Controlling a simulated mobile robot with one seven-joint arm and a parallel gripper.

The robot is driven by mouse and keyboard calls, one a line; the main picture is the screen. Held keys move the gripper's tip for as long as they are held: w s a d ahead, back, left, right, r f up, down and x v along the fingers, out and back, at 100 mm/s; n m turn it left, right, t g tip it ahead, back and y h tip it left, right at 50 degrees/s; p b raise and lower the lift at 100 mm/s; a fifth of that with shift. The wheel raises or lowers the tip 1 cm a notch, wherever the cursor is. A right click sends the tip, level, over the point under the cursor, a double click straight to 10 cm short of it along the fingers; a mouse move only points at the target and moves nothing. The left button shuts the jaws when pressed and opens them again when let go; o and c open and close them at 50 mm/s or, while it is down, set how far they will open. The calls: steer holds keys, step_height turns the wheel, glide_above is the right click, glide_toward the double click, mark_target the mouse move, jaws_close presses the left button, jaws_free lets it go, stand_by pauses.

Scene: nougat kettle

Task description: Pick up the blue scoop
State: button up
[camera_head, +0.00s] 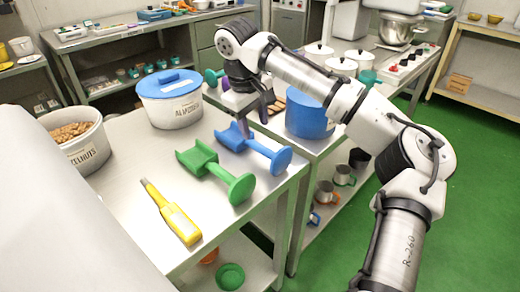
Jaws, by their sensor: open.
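The blue scoop (256,148) lies on the metal table, with its open bowl end to the left and its round knob end to the right, near the table's right edge. My gripper (253,121) is open, pointing down over the scoop's bowl and handle. Its fingers show on either side, and nothing is held between them. I cannot tell from this one view whether the fingertips touch the scoop.
A green scoop (217,174) lies just in front, and a yellow-handled tool (177,217) nearer. A blue-lidded tub (170,105) and a hazelnut tub (82,145) stand on the left. A blue pot (303,117) is close on the right. Bare tabletop (128,168) shows between.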

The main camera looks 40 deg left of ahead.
steer(key=f, duration=0.3)
steer(key=w+f, duration=0.1)
steer(key=f, duration=0.2)
steer(key=w+f+p, duration=0.1)
steer(key=f, duration=0.2)
steer(key=shift+d+f, duration=0.1)
steer(key=shift+d, duration=0.05)
jaws_close()
step_height(320, 180, up, 20)
step_height(320, 180, up, 5)
steer(key=p, duration=0.7)
glide_above(259, 145)
steer(key=shift+w+d, duration=0.1)
steer(key=shift+d, duration=0.05)
steer(key=shift+b, duration=0.35)
